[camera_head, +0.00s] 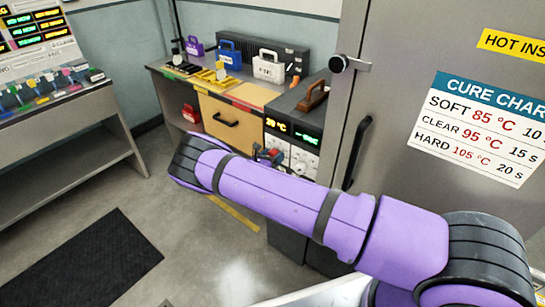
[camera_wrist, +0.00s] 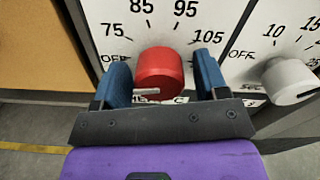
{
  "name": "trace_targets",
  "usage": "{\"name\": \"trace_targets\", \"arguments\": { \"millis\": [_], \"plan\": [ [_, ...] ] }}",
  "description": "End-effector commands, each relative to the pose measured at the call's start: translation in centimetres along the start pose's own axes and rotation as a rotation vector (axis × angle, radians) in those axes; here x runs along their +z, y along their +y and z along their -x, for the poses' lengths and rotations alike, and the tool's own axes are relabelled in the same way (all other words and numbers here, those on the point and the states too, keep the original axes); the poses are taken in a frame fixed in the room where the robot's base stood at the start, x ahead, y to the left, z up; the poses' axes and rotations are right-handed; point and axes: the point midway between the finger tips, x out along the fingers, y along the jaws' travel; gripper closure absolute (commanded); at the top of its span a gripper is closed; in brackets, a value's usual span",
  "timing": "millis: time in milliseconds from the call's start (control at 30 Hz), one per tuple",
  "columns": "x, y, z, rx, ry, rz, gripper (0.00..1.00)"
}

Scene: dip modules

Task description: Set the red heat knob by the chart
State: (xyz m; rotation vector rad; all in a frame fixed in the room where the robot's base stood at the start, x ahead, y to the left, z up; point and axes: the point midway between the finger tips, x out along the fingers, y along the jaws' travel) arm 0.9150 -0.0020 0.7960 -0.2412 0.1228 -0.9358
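The red heat knob (camera_wrist: 160,70) sits on a white dial face marked OFF, 75, 85, 95 and 105 in the wrist view. A white mark shows at its lower left; the exact setting is unclear. My gripper (camera_wrist: 162,82) is open, with one blue finger on each side of the knob; contact cannot be told. In the head view my gripper (camera_head: 268,155) is at the control panel and largely hides the red knob. The cure chart (camera_head: 480,130) reads SOFT 85 °C, CLEAR 95 °C, HARD 105 °C. The left display (camera_head: 276,125) reads about 20 °C.
A grey knob (camera_wrist: 288,80) with its own OFF dial stands right of the red one. A green display (camera_head: 307,138) is above it. The grey door with a black handle (camera_head: 356,150) is close on the right. Blue (camera_head: 229,54) and white (camera_head: 268,68) tagged items stand on the bench.

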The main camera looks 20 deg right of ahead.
Motion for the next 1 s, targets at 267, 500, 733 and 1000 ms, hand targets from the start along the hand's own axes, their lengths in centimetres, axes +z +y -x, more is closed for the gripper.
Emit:
{"name": "trace_targets", "arguments": {
  "millis": [267, 500, 733, 1000],
  "plan": [
    [0.01, 0.00, 0.02, 0.000, 0.000, 0.000, 0.81],
    [0.00, 0.02, 0.03, 0.000, 0.000, -0.030, 0.80],
    [-0.03, 0.04, 0.01, -0.001, 0.000, -0.145, 0.80],
    [-0.03, 0.14, 0.03, -0.001, 0.000, -0.382, 0.80]
  ]
}}
